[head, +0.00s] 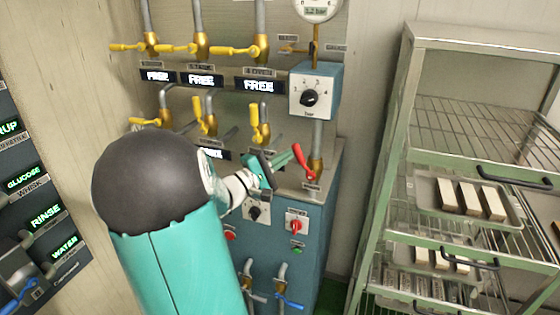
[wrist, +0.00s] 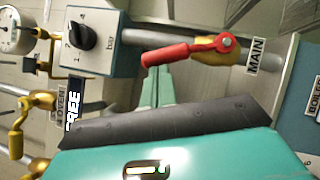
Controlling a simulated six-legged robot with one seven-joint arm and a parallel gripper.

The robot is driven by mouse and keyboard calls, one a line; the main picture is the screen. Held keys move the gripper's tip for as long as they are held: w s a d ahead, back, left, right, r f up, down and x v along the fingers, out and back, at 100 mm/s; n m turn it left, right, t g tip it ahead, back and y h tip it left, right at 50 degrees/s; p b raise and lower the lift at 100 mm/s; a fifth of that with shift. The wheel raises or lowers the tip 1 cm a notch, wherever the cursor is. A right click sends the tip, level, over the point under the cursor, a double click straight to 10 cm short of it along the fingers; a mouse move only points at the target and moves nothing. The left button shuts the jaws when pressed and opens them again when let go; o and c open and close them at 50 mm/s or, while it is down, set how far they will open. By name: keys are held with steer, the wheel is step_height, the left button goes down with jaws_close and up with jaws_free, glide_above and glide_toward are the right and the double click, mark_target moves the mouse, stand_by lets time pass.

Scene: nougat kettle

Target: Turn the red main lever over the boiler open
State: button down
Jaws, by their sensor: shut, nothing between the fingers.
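The red main lever (head: 304,163) sits on a brass valve on the vertical pipe above the blue boiler cabinet. Its handle points up and slightly left from the pivot in the head view. In the wrist view the lever (wrist: 180,53) runs from its pivot by the MAIN label (wrist: 257,56) to the left, at a small angle to the pipe. My gripper (head: 295,154) is shut and empty, with its fingertips beside the handle. In the wrist view the fingertips (wrist: 158,70) are right by the handle near its free end; I cannot tell whether they touch.
A blue box with a black bar knob (head: 310,97) is on the pipe above the lever. Yellow-handled valves (head: 255,122) are to the left. A red switch (head: 296,226) is on the cabinet below. A tray rack (head: 385,170) stands at the right.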

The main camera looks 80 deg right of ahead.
steer(key=s+m, duration=0.1)
steer(key=r+m+y, duration=0.1)
steer(key=shift+s+r+m, duration=0.2)
steer(key=shift+s+m, duration=0.1)
steer(key=shift+s, duration=0.1)
steer(key=shift+s+a+r+m+t+y, duration=0.1)
steer(key=shift+s+r+m+t+y, duration=0.15)
steer(key=shift+s+m+y, duration=0.15)
steer(key=shift+s+a+r+m+t+y, duration=0.1)
steer(key=shift+s+m+t+y, duration=0.2)
steer(key=shift+s+m, duration=0.15)
glide_toward(296, 153)
steer(key=w, duration=0.1)
steer(key=w+a, duration=0.2)
steer(key=shift+w+r, duration=0.3)
steer(key=shift+r, duration=0.05)
